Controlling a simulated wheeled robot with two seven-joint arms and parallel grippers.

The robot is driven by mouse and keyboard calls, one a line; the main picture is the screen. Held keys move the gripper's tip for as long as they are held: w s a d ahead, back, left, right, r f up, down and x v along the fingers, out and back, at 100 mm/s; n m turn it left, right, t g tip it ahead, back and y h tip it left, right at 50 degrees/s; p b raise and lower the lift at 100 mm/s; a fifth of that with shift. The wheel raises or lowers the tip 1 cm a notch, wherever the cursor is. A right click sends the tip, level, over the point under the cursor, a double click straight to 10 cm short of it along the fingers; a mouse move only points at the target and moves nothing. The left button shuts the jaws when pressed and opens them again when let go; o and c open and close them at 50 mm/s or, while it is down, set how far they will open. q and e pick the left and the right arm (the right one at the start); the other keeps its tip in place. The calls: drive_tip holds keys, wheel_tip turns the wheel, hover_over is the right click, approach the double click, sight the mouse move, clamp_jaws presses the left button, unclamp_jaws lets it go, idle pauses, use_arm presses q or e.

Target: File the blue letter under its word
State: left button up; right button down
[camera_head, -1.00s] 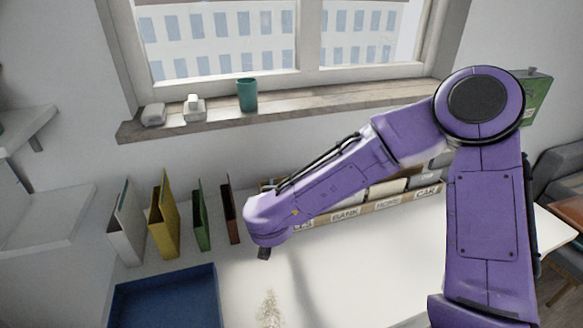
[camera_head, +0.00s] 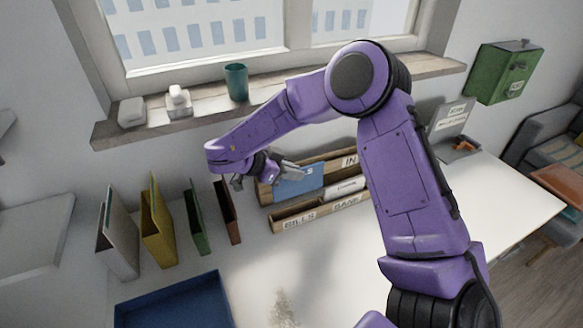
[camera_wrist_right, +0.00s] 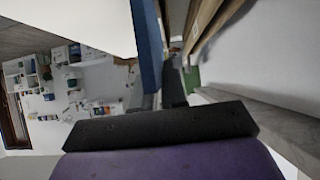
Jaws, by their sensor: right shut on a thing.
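The blue letter (camera_head: 300,184) stands at the left end of the wooden rack, against its higher back tier, which is labelled IN. A printed word on it is mostly hidden; an S shows. My right gripper (camera_head: 290,170) is shut on its upper left part. In the right wrist view the blue letter (camera_wrist_right: 148,45) is an edge-on strip beside a dark finger. Whether its lower edge touches the rack is unclear. The rack's front tier (camera_head: 318,213) carries the labels BILLS (camera_head: 299,221) and BANK (camera_head: 345,205). My arm hides the rack's right part. My left gripper is out of view.
Several upright folders (camera_head: 157,228) stand left of the rack. A blue tray (camera_head: 172,305) lies in front of them. A teal cup (camera_head: 237,82) is on the windowsill. A green box (camera_head: 502,72) hangs at right. The white desk (camera_head: 255,275) is mostly clear in the middle.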

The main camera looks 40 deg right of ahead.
sight(282, 199)
drive_tip(key=shift+w+a+r+p, duration=0.15)
drive_tip(key=shift+p, duration=0.15)
drive_tip(key=shift+f, duration=0.45)
drive_tip(key=shift+f+b, duration=0.65)
drive_tip(key=shift+f, duration=0.2)
drive_tip(key=shift+f+b, duration=1.95)
drive_tip(key=shift+f, duration=2.4)
drive_tip(key=c, duration=1.1)
unclamp_jaws()
